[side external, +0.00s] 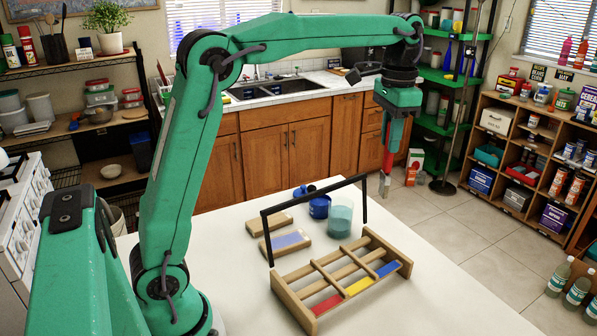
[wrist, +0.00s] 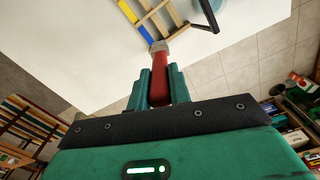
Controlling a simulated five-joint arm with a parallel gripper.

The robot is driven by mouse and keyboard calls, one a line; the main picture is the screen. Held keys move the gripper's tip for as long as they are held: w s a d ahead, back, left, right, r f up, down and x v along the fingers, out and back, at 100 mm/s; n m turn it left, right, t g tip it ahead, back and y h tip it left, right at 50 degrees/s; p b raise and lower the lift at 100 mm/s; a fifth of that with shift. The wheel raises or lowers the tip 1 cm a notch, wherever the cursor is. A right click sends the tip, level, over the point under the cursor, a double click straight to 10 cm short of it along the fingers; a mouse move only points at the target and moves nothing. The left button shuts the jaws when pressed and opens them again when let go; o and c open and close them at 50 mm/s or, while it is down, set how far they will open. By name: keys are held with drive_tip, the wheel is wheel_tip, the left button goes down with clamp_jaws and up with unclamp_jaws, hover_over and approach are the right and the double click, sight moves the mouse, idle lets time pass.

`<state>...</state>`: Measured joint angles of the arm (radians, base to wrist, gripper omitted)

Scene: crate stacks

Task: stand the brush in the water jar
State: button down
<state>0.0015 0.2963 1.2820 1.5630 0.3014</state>
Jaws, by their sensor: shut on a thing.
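My gripper (side external: 391,120) is shut on the red handle of the brush (side external: 388,150) and holds it high, with the pale tip pointing down. In the wrist view the brush (wrist: 159,78) sits between the two green fingers (wrist: 160,92), its pale metal collar beyond them. The water jar (side external: 340,220) is a clear round jar with teal liquid, standing on the white table. In the side view the brush is up and to the right of the jar, well apart from it.
A wooden rack (side external: 340,270) with red, yellow and blue blocks stands in front of the jar. A thin black arch (side external: 315,195) spans upright near it. A dark blue pot (side external: 319,207) and two wooden blocks (side external: 285,243) lie left. The table's right front (side external: 440,300) is clear.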

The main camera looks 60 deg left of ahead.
drive_tip(key=shift+r, duration=1.8)
drive_tip(key=shift+a+r, duration=0.2)
drive_tip(key=shift+r, duration=0.6)
drive_tip(key=a, duration=1.6)
wheel_tip(320, 180, down, 11)
drive_tip(key=shift+w+d, duration=0.35)
drive_tip(key=shift+d, duration=0.05)
drive_tip(key=shift+f, duration=0.2)
